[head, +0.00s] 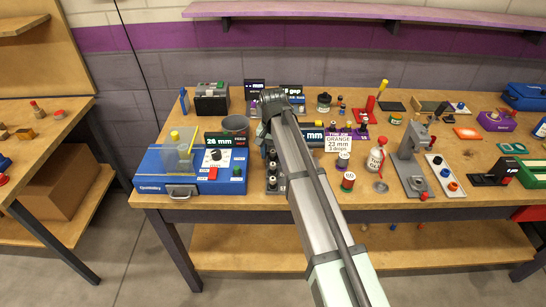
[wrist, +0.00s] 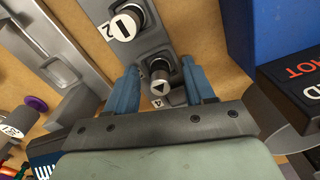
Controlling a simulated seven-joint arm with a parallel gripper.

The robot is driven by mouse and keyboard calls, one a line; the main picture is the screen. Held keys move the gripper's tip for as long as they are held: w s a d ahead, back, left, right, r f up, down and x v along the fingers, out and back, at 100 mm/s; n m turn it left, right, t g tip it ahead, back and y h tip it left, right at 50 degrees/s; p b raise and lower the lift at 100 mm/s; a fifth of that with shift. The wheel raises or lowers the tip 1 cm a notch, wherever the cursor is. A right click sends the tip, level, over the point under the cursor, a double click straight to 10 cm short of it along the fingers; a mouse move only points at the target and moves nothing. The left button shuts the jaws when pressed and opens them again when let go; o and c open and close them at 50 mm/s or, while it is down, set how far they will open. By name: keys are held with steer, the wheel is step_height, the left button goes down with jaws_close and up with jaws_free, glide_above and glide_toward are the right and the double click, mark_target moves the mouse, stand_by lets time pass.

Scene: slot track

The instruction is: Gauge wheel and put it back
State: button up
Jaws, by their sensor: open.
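A similar piece with a bar mark (wrist: 126,22) stands farther along the holder. In the head view the grey holder with dark pieces (head: 272,168) is partly behind my arm, which hides most of the gripper. I cannot tell which piece is the wheel.
An "ORANGE 23 mm 3 drops" card (head: 338,143), a glue bottle (head: 376,158) and a grey press (head: 410,160) stand to the right. In the wrist view a dark box (wrist: 290,90) is close on the right.

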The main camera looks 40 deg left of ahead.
jaws_close()
stand_by(0.4)
steer(key=shift+r, duration=0.55)
steer(key=r, duration=0.8)
steer(key=shift+w+d+r, duration=0.1)
steer(key=shift+d+r, duration=0.1)
steer(key=shift+d, duration=0.05)
steer(key=w+d+r, duration=0.1)
steer(key=w+d, duration=0.3)
steer(key=d, duration=0.7)
steer(key=shift+w+d+f, duration=0.1)
steer(key=shift+f, duration=2.3)
steer(key=shift+w+f, duration=0.1)
steer(key=shift+f, duration=2.25)
